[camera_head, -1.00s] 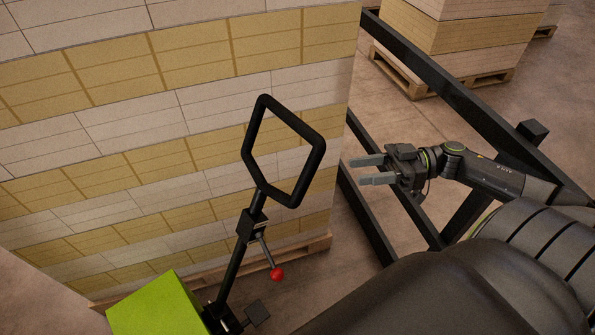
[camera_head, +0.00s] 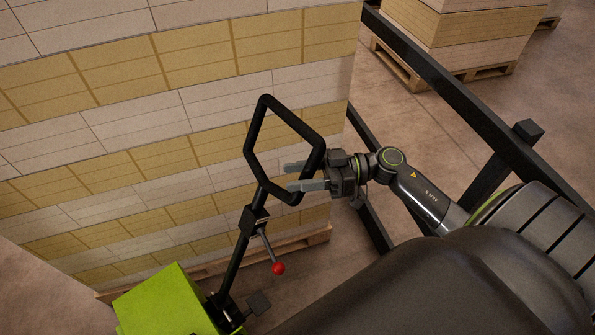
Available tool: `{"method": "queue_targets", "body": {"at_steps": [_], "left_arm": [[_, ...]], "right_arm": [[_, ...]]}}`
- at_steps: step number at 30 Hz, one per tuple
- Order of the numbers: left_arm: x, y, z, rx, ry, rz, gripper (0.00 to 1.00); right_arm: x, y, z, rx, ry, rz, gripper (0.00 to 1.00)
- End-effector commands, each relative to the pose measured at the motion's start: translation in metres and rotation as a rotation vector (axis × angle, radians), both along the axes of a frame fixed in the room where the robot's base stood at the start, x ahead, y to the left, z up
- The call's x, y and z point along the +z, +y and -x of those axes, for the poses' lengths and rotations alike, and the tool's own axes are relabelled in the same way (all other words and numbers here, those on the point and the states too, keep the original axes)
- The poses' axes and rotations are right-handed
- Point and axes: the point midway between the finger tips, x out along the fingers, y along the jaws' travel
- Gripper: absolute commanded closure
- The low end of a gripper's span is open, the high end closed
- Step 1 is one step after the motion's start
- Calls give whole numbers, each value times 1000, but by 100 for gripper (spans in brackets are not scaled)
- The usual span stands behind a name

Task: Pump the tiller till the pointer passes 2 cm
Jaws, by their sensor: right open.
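The tiller (camera_head: 236,262) is a black bar rising from the green truck body (camera_head: 165,302), with a black diamond-shaped loop handle (camera_head: 250,140) at its top. A small lever with a red knob (camera_head: 278,268) hangs from its shaft. My right gripper (camera_head: 290,176) is open at the lower right side of the loop. Its two pale fingers point left and overlap the loop's right bar in the picture; I cannot tell whether they touch it. My left gripper is out of view. No pointer or scale can be made out.
A tall stack of white and yellow reams (camera_head: 140,130) stands on a wooden pallet (camera_head: 290,243) behind the tiller. A black frame (camera_head: 450,85) runs along the right. Another loaded pallet (camera_head: 400,66) stands at the upper right, with bare floor around it.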

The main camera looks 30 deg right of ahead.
Motion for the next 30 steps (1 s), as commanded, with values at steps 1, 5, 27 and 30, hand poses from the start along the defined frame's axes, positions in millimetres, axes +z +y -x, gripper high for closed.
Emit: {"method": "queue_targets", "body": {"at_steps": [1, 5, 27, 30], "left_arm": [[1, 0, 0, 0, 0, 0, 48], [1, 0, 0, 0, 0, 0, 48], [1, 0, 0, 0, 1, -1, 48], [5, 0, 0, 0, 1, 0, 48]], "right_arm": [[1, 2, -1, -1, 0, -2, 55], [0, 4, -2, 0, 1, 0, 55], [0, 3, -2, -1, 0, 0, 100], [3, 1, -2, 0, 0, 7, 100]]}}
